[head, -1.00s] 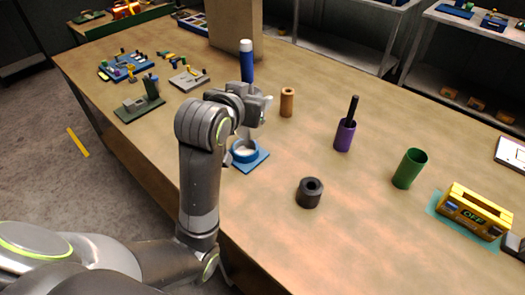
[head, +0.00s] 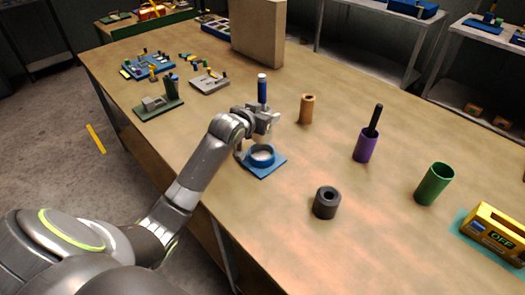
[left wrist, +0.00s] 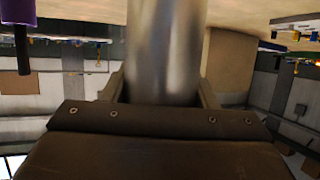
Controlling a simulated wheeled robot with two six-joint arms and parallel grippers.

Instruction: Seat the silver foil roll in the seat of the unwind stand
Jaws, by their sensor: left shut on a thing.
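My left gripper (head: 267,122) is shut on the silver foil roll. In the left wrist view the roll (left wrist: 165,55) is a smooth, shiny silver cylinder between the fingers. In the head view a blue upright piece (head: 262,92) with a pale top stands out above the gripper and appears to belong to the held roll. The roll's lower part is mostly hidden there. A blue ring on a square blue plate, which looks like the unwind stand (head: 266,171), is just below and in front of the gripper. I cannot tell whether the roll touches the ring. My right gripper is not in view.
An orange-brown roll (head: 307,109) stands right of the gripper. Further right are a purple holder (head: 365,147) with a dark rod, a green cup (head: 434,184) and a yellow box (head: 496,234). A dark hollow cylinder (head: 326,203) stands in front. Small fixtures (head: 160,104) lie at left.

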